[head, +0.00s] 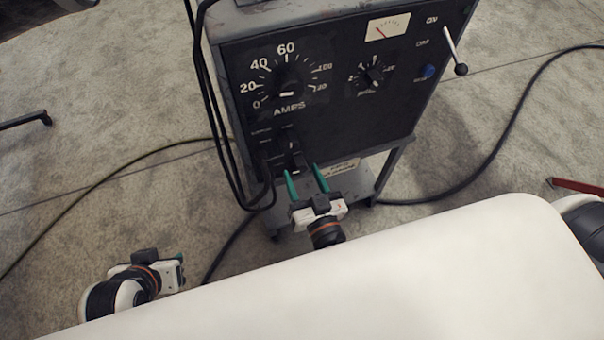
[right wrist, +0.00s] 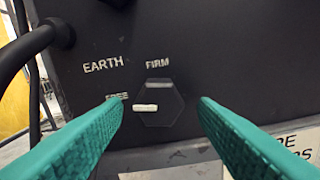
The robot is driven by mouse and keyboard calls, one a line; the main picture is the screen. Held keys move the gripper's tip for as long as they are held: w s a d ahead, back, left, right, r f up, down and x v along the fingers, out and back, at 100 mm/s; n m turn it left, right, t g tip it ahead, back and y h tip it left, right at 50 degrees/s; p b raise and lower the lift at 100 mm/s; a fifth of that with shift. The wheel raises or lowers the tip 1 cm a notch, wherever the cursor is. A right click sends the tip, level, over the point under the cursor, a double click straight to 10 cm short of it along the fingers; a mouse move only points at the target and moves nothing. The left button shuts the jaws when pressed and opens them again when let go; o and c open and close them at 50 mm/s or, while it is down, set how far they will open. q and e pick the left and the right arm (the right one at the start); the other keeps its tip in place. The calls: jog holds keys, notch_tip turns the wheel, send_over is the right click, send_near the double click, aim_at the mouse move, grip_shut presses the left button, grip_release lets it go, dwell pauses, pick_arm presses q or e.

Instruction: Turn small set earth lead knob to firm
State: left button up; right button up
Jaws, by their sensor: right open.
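The earth lead knob (right wrist: 163,112) is a small dark hexagon on the black panel in the right wrist view. A white bar on it points left, towards the partly hidden FREE label (right wrist: 117,97). The FIRM label (right wrist: 157,64) is above the knob, with a pale mark below it. My right gripper (head: 304,171) is open and empty, with its green fingers to either side of the knob and apart from it. In the head view the knob is hard to make out. My left gripper (head: 180,270) is low at the left, away from the welder; its jaw opening is unclear.
The welder (head: 330,118) has an AMPS dial (head: 287,86), a smaller dial (head: 370,75), a meter (head: 388,27) and a lever (head: 455,52). Black cables (head: 222,160) hang at its left front, close to my right gripper. A lower shelf (head: 352,184) is beneath the panel.

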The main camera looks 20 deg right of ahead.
jog(key=shift+w, duration=0.5)
jog(key=c, duration=1)
jog(key=shift+o, duration=0.2)
